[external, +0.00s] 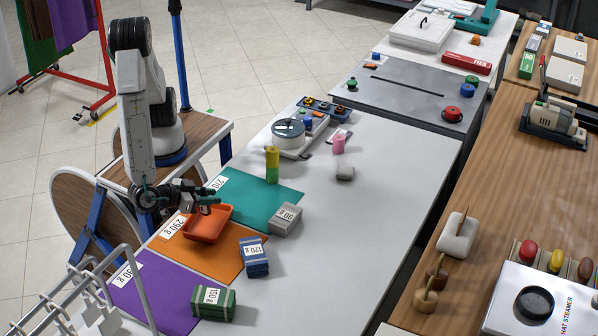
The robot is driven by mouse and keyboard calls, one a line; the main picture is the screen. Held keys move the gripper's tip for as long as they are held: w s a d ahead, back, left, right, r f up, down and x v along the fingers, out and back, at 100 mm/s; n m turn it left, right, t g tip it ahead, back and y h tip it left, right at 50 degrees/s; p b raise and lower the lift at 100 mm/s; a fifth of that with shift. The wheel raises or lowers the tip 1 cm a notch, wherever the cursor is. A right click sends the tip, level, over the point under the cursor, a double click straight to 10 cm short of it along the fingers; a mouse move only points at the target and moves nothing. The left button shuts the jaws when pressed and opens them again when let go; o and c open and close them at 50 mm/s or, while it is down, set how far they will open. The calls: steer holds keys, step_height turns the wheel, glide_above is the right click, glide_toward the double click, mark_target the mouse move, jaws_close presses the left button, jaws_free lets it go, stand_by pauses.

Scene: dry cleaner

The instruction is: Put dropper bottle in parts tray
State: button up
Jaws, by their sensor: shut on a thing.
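The orange parts tray (213,233) lies on the orange mat, near the left side of the long white table. My gripper (207,204) is low over the tray's back-left part and is shut on a small dark thing, which seems to be the dropper bottle. Its shape is mostly hidden by the fingers and too small to make out clearly. I cannot tell whether it touches the tray floor.
A grey box (286,220), a blue box (254,258) and a green box (214,304) stand near the tray. A yellow-green cylinder (272,166) and a pink item (338,144) stand farther back. The table's right side is clear. A white wire rack (98,290) is at front left.

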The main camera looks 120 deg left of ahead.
steer(key=shift+f, duration=2.25)
steer(key=shift+f, duration=0.15)
steer(key=o, duration=1)
steer(key=shift+c, duration=0.2)
